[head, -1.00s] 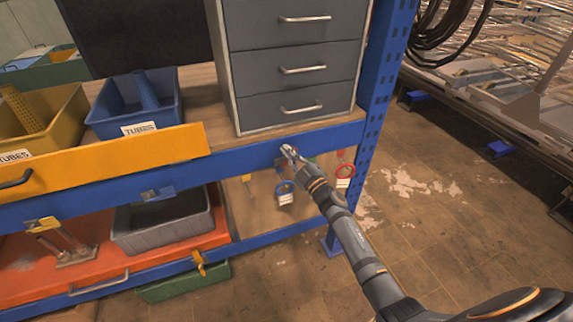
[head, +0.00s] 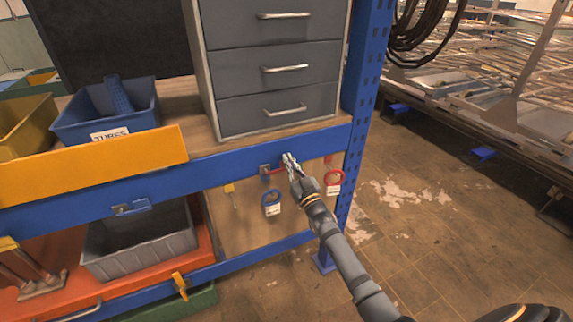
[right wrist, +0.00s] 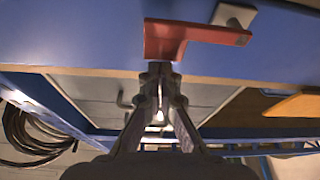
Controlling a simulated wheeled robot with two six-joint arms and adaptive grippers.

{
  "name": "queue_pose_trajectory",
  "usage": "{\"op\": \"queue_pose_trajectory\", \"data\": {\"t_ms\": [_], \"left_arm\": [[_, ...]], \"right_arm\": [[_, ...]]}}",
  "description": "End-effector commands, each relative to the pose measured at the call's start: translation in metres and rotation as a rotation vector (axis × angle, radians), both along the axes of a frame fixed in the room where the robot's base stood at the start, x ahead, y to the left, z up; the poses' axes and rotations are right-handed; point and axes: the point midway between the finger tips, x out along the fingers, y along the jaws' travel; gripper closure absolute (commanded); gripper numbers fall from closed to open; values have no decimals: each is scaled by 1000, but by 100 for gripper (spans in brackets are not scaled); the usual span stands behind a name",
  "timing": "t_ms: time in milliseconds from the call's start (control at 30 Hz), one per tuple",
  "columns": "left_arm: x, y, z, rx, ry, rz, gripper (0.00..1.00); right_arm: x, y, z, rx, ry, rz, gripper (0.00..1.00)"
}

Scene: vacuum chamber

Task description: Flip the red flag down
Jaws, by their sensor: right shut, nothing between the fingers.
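The red flag (head: 277,171) is a small red lever on a grey bracket (head: 265,170) on the front of the blue shelf beam. It sticks out sideways to the right, roughly along the beam. In the right wrist view the red flag (right wrist: 192,32) shows a broad end beside the fingertips. My right gripper (head: 289,158) is shut and empty, at the flag's free end. In the right wrist view its fingertips (right wrist: 161,70) lie close to the flag; I cannot tell whether they touch. My left gripper is in neither view.
The blue beam (head: 222,164) runs behind the gripper. A grey drawer cabinet (head: 275,70) stands above it. A blue upright (head: 368,80) stands right of the gripper. Open floor (head: 425,240) lies to the right.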

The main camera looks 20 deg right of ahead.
Motion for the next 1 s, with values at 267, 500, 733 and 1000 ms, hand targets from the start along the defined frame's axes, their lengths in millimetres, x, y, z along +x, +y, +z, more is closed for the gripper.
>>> {"op": "queue_pose_trajectory", "data": {"t_ms": [267, 500, 733, 1000], "left_arm": [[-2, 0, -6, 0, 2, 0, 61], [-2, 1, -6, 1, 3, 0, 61], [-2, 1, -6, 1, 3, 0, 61], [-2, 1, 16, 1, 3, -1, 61]], "right_arm": [[0, -3, -5, -2, 0, 0, 100], [0, -4, -6, -2, 1, 0, 100], [0, -4, -6, -3, 2, 0, 100], [5, -7, 23, -3, -2, -3, 100]]}}
